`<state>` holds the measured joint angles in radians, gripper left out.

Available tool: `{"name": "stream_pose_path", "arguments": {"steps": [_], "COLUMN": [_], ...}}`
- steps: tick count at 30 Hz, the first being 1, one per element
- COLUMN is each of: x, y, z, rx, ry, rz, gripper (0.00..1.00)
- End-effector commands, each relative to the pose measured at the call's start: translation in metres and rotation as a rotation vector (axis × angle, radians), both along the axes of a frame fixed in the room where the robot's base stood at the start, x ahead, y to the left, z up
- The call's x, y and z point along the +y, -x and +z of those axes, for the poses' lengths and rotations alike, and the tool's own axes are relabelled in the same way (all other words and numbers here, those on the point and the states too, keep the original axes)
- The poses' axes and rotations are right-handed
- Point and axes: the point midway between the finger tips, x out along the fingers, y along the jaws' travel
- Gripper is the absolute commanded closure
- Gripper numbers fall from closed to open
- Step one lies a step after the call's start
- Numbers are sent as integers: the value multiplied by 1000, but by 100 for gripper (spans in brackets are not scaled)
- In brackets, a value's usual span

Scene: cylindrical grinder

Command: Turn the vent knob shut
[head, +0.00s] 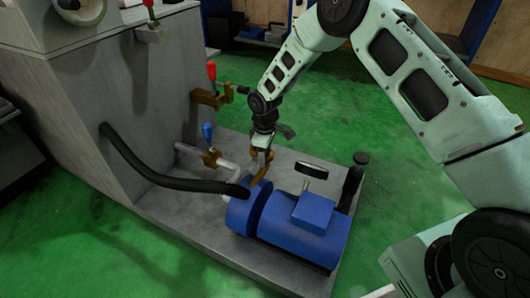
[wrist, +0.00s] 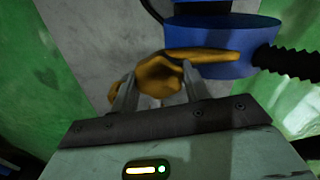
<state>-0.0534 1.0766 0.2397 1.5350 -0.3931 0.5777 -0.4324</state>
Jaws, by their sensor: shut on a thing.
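A brass-coloured knob (wrist: 160,76) with a long flat arm sits between my gripper's two fingers (wrist: 157,85) in the wrist view. My gripper is shut on it, with one finger on each side. In the head view the brass part (head: 262,168) shows below my gripper (head: 264,150), just above the near-left end of the blue pump (head: 312,212). The fingers hide part of the knob, and I cannot tell how far it is turned.
A red-handled valve (head: 211,72) and a blue-handled valve (head: 207,132) stand left of my gripper. A black hose (head: 160,177) runs from the grey machine housing (head: 140,85) to the pump. Green floor lies beyond.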

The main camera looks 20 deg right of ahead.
Motion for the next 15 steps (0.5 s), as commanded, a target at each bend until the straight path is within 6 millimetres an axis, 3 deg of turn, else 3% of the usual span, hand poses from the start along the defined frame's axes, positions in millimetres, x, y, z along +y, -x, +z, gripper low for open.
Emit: {"name": "stream_pose_path", "arguments": {"steps": [15], "x": [-1], "y": [-1], "z": [4], "rx": [1], "ry": [1], "rz": [-433], "gripper": [77]}}
